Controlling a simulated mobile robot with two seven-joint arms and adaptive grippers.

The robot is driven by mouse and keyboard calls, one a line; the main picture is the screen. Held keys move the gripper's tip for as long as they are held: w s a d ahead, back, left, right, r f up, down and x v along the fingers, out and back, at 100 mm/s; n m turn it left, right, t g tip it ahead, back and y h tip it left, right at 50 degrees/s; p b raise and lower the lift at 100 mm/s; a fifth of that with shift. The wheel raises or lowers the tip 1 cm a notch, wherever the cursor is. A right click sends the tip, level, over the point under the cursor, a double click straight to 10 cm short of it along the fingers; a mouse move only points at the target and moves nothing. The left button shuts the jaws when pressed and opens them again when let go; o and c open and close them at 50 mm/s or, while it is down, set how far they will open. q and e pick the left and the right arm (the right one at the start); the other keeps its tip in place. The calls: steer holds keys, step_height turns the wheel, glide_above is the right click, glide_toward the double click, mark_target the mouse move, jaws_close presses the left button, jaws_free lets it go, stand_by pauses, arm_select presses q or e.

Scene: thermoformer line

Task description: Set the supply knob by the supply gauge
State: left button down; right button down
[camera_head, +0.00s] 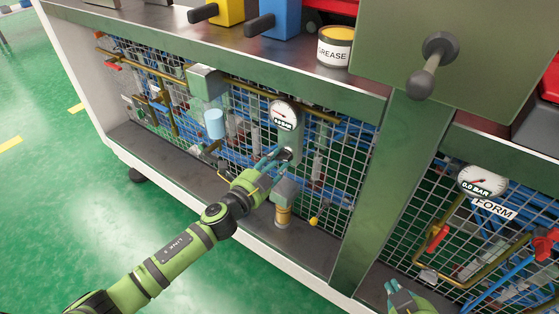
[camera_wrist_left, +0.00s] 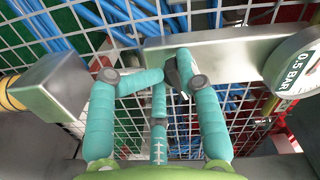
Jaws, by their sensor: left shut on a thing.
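The supply gauge (camera_head: 284,115) is a round white dial on the mesh panel under the bench. In the left wrist view the gauge (camera_wrist_left: 296,68) sits at the right edge and reads 0.5 BAR. My left gripper (camera_head: 270,160) is just below the gauge. In the left wrist view its teal fingers (camera_wrist_left: 160,82) are closed around a small dark knob (camera_wrist_left: 172,74) on a grey metal block. The fingers hide most of the knob, so its pointer cannot be seen. My right gripper (camera_head: 403,298) shows only partly at the bottom edge, with nothing visible in it.
A second gauge (camera_head: 482,181), marked 0.0 BAR, stands above a FORM label (camera_head: 494,209) at the right. A green post (camera_head: 387,190) separates the two panels. A grease can (camera_head: 334,46) stands on the bench.

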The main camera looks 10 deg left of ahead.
mark_target(288, 151)
arm_select(q)
steer(key=shift+s+d+r+h, duration=0.1)
steer(key=shift+d+r+h, duration=0.5)
steer(key=shift+d+r, duration=0.35)
steer(key=shift+r+m, duration=0.1)
steer(key=shift+m, duration=0.3)
steer(key=shift+a+r+m+p, duration=0.15)
steer(key=shift+m+p, duration=0.15)
steer(key=shift+m, duration=0.4)
steer(key=m, duration=0.2)
steer(key=shift+a+r+m, duration=0.1)
steer(key=shift+r+m, duration=0.1)
steer(key=shift+m, duration=0.2)
steer(key=c, duration=0.7)
jaws_free()
steer(key=shift+o, duration=0.3)
steer(key=shift+d, duration=0.2)
steer(key=shift+a+f, duration=0.15)
steer(key=shift+a, duration=0.2)
